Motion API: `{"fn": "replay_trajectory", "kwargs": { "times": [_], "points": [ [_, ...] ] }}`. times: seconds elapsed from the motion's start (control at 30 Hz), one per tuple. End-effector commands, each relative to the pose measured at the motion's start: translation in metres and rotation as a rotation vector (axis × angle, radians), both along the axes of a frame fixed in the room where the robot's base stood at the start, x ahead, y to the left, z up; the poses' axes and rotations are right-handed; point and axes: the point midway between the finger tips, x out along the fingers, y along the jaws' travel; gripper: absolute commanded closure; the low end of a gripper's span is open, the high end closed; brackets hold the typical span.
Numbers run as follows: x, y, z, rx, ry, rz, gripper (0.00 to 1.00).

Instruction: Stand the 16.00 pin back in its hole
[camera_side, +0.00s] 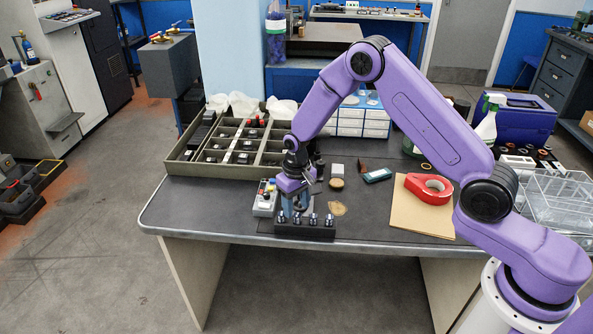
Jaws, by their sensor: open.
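A black block (306,232) stands near the front edge of the bench, with a row of several small metal pins (329,220) on its top. The pins look upright. Any size markings are too small to read, so I cannot tell which pin is the 16.00 one or pick out its hole. My gripper (296,208) points down just above and behind the left half of the block, with its jaws open. It partly hides what lies behind the block. I cannot tell whether a pin is between the fingers.
A grey box with coloured buttons (264,198) stands left of the block. A compartment tray (178,162) lies behind. A teal box (378,175) lies behind. The bench (205,205) is bare at front left.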

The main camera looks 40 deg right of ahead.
Motion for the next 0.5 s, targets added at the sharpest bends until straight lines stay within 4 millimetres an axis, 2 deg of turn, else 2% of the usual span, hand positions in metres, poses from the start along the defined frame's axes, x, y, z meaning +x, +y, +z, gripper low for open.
{"fn": "replay_trajectory", "kwargs": {
  "times": [0.03,0.5],
  "points": [
    [0.001,0.0,0.012,0.001,-0.005,0.0,0.48],
    [0.001,0.0,0.109,0.001,-0.006,0.0,0.48]
  ]
}}
